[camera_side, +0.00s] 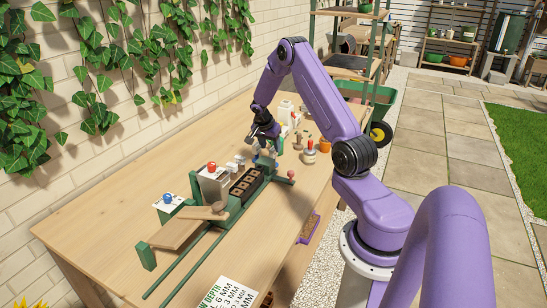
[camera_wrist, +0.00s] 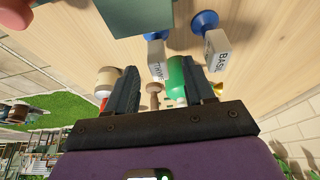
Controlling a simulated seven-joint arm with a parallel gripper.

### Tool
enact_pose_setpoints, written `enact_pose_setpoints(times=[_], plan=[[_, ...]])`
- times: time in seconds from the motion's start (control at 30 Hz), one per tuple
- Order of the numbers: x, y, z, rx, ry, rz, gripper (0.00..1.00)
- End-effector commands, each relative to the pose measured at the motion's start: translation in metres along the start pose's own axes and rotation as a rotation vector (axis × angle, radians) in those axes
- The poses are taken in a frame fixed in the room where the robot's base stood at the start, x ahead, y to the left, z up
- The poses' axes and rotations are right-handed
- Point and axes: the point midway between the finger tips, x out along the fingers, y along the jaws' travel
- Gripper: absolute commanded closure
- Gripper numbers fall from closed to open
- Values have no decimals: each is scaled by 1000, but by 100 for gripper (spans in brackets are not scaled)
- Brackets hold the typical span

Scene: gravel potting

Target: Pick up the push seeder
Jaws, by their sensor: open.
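My gripper (camera_side: 264,148) points down over the table just beyond the dark seed tray (camera_side: 247,182). In the wrist view my gripper (camera_wrist: 160,82) is open, its two dark fingers apart. A green cylinder (camera_wrist: 178,72) and a small wooden-knobbed piece (camera_wrist: 153,90) show in the space between the fingers as seen there; nothing is clearly held. I cannot tell for sure which piece is the push seeder. A cream-coloured jar with a red part (camera_wrist: 106,80) shows beside the left finger. In the side view a small jar with a red top (camera_side: 310,153) stands right of the gripper.
Blue-handled labels reading THYME (camera_wrist: 156,58) and BASIL (camera_wrist: 216,50) are near the fingers in the wrist view. The table's left side is clear.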

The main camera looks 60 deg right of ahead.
Motion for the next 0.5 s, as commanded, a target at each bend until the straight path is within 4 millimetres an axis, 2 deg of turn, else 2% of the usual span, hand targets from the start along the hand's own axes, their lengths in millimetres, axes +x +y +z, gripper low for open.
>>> enact_pose_setpoints(times=[0.1, 0.37, 0.5], plan=[[14, 0, 0, 0, 0, 1, 47], [29, 1, -1, -1, 0, 0, 47], [50, 4, -2, -1, -1, 2, 47]])
